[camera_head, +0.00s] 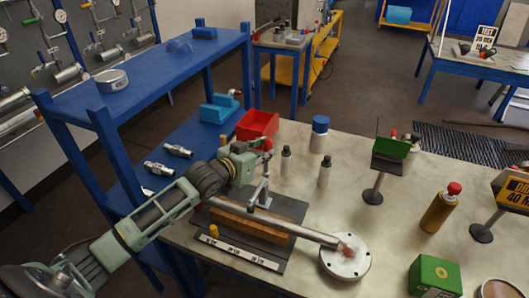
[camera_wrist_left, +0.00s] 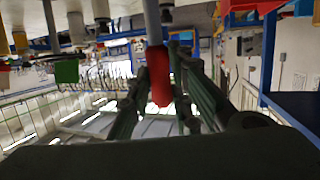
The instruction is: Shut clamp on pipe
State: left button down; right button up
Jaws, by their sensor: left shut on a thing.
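A metal pipe (camera_head: 300,230) lies over a wooden block (camera_head: 240,224) on a dark base plate (camera_head: 293,210), with a round flange (camera_head: 345,258) at its right end. A toggle clamp (camera_head: 262,190) stands at the pipe, its lever upright with a red handle tip (camera_head: 267,144). My left gripper (camera_head: 255,156) is at the top of the lever, shut on the red handle. In the left wrist view the red handle (camera_wrist_left: 160,75) lies between the fingers. I cannot tell whether the clamp presses on the pipe. My right gripper is not in view.
A red bin (camera_head: 257,125) and several bottles (camera_head: 287,160) stand behind the clamp. A green sign on a stand (camera_head: 388,155), a red-capped bottle (camera_head: 440,208) and a green box (camera_head: 434,276) stand to the right. A blue shelf (camera_head: 150,75) is at left.

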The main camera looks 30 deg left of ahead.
pick_arm(q)
jog(key=c, duration=1.6)
grip_release()
jog(key=shift+v, duration=6)
